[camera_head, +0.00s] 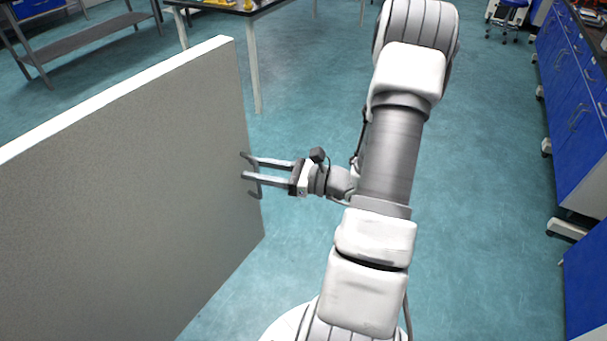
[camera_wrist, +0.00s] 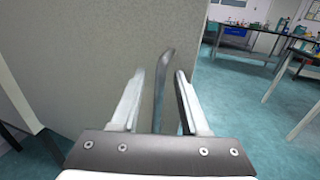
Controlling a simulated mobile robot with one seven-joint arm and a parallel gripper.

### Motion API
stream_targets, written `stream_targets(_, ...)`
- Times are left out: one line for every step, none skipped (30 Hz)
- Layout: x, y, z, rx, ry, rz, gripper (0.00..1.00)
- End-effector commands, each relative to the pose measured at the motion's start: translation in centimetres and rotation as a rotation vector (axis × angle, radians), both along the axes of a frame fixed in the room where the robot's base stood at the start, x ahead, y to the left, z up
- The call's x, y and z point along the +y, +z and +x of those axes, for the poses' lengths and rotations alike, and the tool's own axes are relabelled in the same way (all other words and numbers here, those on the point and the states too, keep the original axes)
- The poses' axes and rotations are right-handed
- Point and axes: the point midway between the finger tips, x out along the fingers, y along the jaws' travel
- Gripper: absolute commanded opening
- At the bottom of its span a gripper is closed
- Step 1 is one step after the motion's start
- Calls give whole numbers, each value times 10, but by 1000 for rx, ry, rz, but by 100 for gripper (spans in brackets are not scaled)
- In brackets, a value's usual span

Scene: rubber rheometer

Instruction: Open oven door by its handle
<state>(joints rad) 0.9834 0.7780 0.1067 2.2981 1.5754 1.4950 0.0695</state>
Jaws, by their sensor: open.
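A large grey speckled panel (camera_head: 120,190) with a white top edge fills the left of the head view. It is also behind my gripper in the wrist view (camera_wrist: 90,60); I cannot tell whether it is the oven door or the oven's side. A dark grey curved handle (camera_head: 253,188) stands at the panel's right edge. My gripper (camera_head: 249,168) reaches left to it with its two fingers apart. In the wrist view, the handle (camera_wrist: 163,68) runs upright between the open fingers (camera_wrist: 160,78). No firm contact shows. The oven's inside is not visible.
Blue drawer cabinets (camera_head: 580,90) line the right side. A table (camera_head: 250,10) stands behind the panel, and a grey metal rack (camera_head: 85,38) is at the upper left.

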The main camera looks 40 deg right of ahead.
Motion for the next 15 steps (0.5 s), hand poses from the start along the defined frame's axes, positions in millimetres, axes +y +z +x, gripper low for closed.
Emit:
stream_targets(-4, 0, -4, 1, -3, -1, 45)
stream_targets(-6, 0, -6, 1, -4, -1, 45)
stream_targets(-10, 0, -11, 1, -4, -1, 45)
stream_targets(-13, 0, -16, 1, -5, -1, 45)
stream_targets(-17, 0, -21, 1, -6, 0, 45)
stream_targets(-23, 0, -27, 1, -7, 0, 45)
stream_targets(-27, 0, -33, 1, -7, 0, 45)
stream_targets(-32, 0, -39, 1, -7, 0, 45)
stream_targets(-38, 0, -48, 2, -7, 1, 45)
stream_targets(-42, 0, -53, 2, -6, 0, 45)
stream_targets(-47, 0, -59, 1, -8, -1, 45)
stream_targets(-53, 1, -68, 1, -7, -1, 45)
stream_targets(-58, 0, -74, 2, -6, -1, 45)
stream_targets(-63, 0, -79, 0, -7, -1, 45)
stream_targets(-68, 0, -87, 1, -6, -1, 45)
